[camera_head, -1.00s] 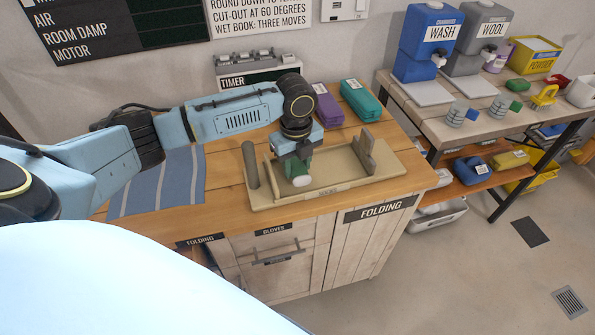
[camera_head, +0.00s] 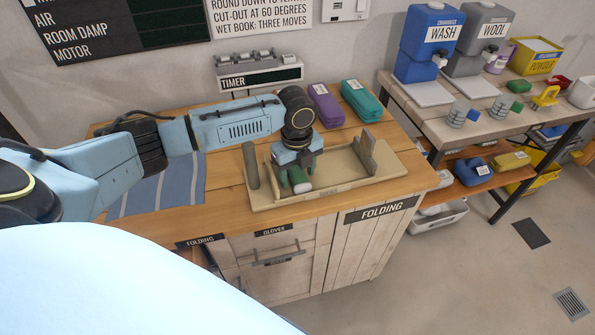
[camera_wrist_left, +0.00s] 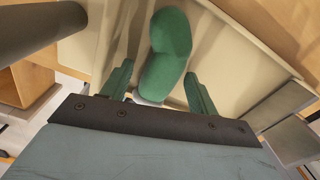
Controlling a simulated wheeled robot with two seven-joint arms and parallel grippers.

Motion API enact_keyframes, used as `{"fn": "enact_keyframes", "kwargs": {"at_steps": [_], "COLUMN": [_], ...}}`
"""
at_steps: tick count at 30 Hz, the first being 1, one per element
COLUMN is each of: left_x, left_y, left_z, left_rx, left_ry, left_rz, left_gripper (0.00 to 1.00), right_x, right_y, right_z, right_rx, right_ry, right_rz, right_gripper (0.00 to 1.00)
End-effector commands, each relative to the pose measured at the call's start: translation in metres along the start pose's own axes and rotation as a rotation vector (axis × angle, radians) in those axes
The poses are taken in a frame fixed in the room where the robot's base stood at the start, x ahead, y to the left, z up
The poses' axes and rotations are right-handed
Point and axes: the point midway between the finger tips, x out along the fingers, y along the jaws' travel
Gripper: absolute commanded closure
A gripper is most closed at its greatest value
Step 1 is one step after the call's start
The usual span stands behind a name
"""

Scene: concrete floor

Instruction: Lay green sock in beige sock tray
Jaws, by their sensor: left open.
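The green sock (camera_head: 299,183) lies in the left part of the beige sock tray (camera_head: 385,178), its pale end toward the tray's front. My left gripper (camera_head: 297,174) is just above it, pointing down, with its fingers apart. In the left wrist view the green sock (camera_wrist_left: 166,55) rests on the tray floor between and beyond the two open green fingertips (camera_wrist_left: 158,75); I see a gap on each side. My right gripper is in neither view.
A grey post (camera_head: 250,166) stands at the tray's left end and an upright grey bracket (camera_head: 367,150) at its right. Purple (camera_head: 325,105) and green (camera_head: 362,102) bundles lie behind. A striped blue mat (camera_head: 165,187) lies left. The tray's right part is clear.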

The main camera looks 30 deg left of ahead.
Motion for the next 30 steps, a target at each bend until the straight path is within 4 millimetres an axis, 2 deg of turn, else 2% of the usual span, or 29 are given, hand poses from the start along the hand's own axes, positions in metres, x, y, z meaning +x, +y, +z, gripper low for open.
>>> {"fn": "enact_keyframes", "kwargs": {"at_steps": [5,12,18,24,30], "left_x": [-0.018,-0.071,-0.107,-0.122,-0.123], "left_y": [-0.001,-0.001,-0.001,0.0,0.0], "left_z": [0.001,0.001,0.001,0.0,0.0], "left_rx": [0.0,0.001,-0.001,-0.001,-0.001], "left_ry": [-0.001,-0.001,-0.001,0.001,0.001], "left_rz": [-0.003,-0.005,-0.003,-0.001,0.0], "left_gripper": [0.4,0.4,0.4,0.4,0.4], "right_x": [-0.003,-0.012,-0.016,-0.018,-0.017], "right_y": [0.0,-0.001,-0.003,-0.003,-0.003], "right_z": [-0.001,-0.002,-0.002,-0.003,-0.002], "right_rx": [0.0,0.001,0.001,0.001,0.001], "right_ry": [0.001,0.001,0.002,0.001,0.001], "right_rz": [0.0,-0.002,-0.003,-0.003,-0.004], "right_gripper": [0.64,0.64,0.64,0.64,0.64]}}
